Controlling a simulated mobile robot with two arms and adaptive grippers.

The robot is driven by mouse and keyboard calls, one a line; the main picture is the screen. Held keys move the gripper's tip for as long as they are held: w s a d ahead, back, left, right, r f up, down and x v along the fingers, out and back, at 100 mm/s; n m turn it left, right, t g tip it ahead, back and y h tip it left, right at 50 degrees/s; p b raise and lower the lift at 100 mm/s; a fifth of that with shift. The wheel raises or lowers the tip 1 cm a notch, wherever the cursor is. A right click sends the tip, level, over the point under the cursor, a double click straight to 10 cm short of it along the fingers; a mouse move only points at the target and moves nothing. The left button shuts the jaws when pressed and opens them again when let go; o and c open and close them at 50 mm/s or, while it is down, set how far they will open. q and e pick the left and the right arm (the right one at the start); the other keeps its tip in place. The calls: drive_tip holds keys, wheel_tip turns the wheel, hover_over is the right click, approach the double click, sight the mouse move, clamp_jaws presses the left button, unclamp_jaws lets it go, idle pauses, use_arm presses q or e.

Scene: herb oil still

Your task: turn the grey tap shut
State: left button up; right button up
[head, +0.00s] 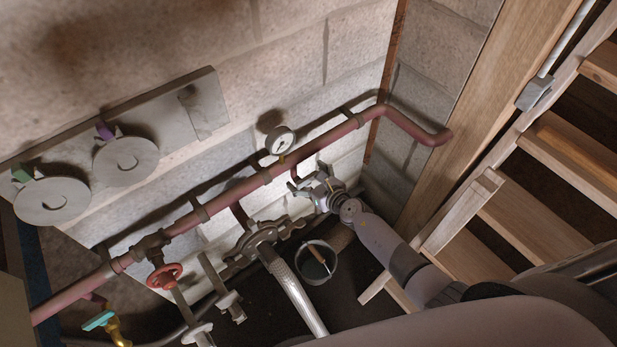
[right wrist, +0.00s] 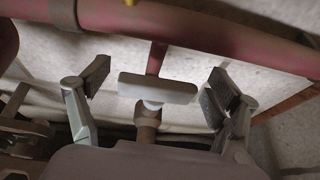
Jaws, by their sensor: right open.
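The grey tap (right wrist: 157,89) shows in the right wrist view as a pale grey crossbar handle on a short brownish stem, below the dull red pipe (right wrist: 190,25). Its bar lies roughly crosswise in that view. My right gripper (right wrist: 156,86) is open, with one finger on each side of the bar. A gap shows between each finger and the bar's ends. In the head view my right gripper (head: 322,187) is at the wall just below the red pipe (head: 230,196), and it hides most of the tap. My left gripper is not in view.
A round gauge (head: 280,140) sits on the pipe just above my right gripper. A red handwheel (head: 164,276) and a teal-handled tap (head: 98,320) are at the lower left. A braided hose (head: 293,290) and a bucket (head: 316,263) are below. Wooden stairs (head: 530,215) stand at right.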

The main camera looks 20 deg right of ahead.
drive_tip(key=shift+s+r, duration=0.15)
drive_tip(key=shift+s, duration=0.3)
drive_tip(key=v, duration=1.1)
drive_tip(key=shift+d, duration=0.15)
drive_tip(key=s+d+f+m+g+h, duration=0.1)
drive_tip(key=s+f+m+g, duration=0.1)
drive_tip(key=s+f+m, duration=0.6)
drive_tip(key=s+d+f+m+g+h, duration=0.15)
drive_tip(key=s+f+m, duration=0.25)
drive_tip(key=f+m, duration=0.8)
drive_tip(key=s+f+m+g, duration=0.2)
drive_tip(key=s+f+m, duration=0.3)
drive_tip(key=s, duration=0.4)
drive_tip(key=s+f+m+g+h, duration=0.1)
drive_tip(key=s+f+m+g, duration=0.2)
drive_tip(key=s, duration=0.6)
drive_tip(key=s+f+m+g, duration=0.3)
drive_tip(key=s+f+m, duration=0.4)
drive_tip(key=s+m, duration=0.1)
drive_tip(key=shift+s+d+f, duration=0.3)
drive_tip(key=shift+s+f, duration=0.1)
drive_tip(key=shift+s, duration=0.05)
drive_tip(key=shift+h, duration=0.25)
